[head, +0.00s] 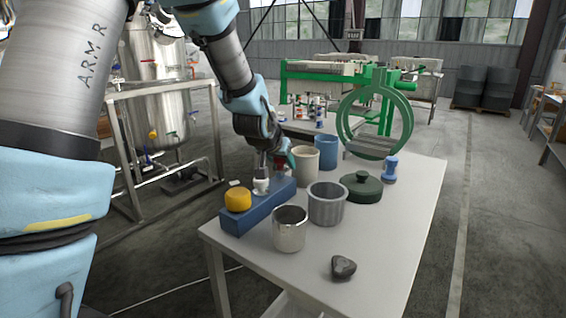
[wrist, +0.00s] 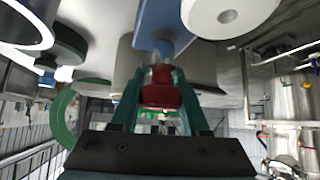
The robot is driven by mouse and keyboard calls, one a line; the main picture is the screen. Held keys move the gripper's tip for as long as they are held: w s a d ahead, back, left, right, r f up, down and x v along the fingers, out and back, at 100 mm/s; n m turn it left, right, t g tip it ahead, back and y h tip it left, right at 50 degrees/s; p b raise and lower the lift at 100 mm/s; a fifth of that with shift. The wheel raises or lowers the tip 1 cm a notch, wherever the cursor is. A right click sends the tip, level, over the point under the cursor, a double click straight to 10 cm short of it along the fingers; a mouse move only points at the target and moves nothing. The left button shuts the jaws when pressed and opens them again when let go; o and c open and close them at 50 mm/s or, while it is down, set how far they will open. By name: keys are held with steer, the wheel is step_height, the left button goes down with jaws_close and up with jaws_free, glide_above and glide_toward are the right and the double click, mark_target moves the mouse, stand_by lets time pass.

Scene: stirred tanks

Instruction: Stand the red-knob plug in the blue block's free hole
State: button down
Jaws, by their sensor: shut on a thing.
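The long blue block (head: 262,208) lies along the left edge of the table. A yellow knob (head: 238,199) stands at its near end and a white knob (head: 261,184) about midway. The white knob also shows in the wrist view (wrist: 228,14). My gripper (head: 282,163) is over the block's far end. In the wrist view its green fingers are shut on the red-knob plug (wrist: 161,96). A greyish shank (wrist: 161,55) shows between the red knob and the blue block (wrist: 163,22). The free hole is hidden, and I cannot tell whether the shank is in it.
A beige cup (head: 305,165) and a blue cup (head: 325,151) stand close beyond my gripper. A grey pot (head: 327,204), a steel cup (head: 290,229), a dark green lid (head: 361,187), a blue piece (head: 390,170) and a dark stone (head: 343,267) stand right. The front right is clear.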

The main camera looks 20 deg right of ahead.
mark_target(277, 165)
steer(key=shift+f+b, duration=1.25)
steer(key=shift+f, duration=0.4)
steer(key=shift+c, duration=1.6)
jaws_free()
steer(key=shift+a+r, duration=0.1)
steer(key=v, duration=0.9)
steer(key=shift+r, duration=0.1)
steer(key=shift+v, duration=0.75)
steer(key=shift+s, duration=0.1)
